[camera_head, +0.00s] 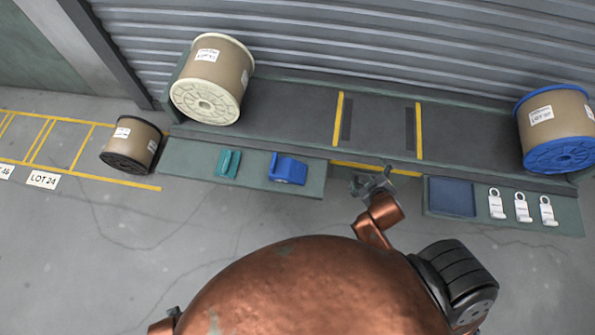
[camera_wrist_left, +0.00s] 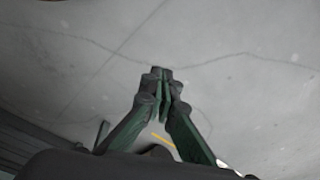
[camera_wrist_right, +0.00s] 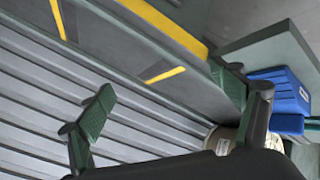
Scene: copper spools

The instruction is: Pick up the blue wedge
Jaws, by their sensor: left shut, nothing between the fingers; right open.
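The blue wedge (camera_head: 288,168) lies on the right part of a low green-grey shelf in the head view. It also shows at the right edge of the right wrist view (camera_wrist_right: 283,92), just beyond one finger and partly hidden by it. My right gripper (camera_head: 373,184) is open and empty, to the right of the wedge and apart from it; its spread fingers show in the right wrist view (camera_wrist_right: 180,105). My left gripper (camera_wrist_left: 162,75) is shut and empty over bare floor in the left wrist view.
A teal wedge (camera_head: 228,163) lies left of the blue one. A cream spool (camera_head: 213,80) and a blue-flanged spool (camera_head: 556,130) stand on the rack behind; a dark spool (camera_head: 131,145) stands at left.

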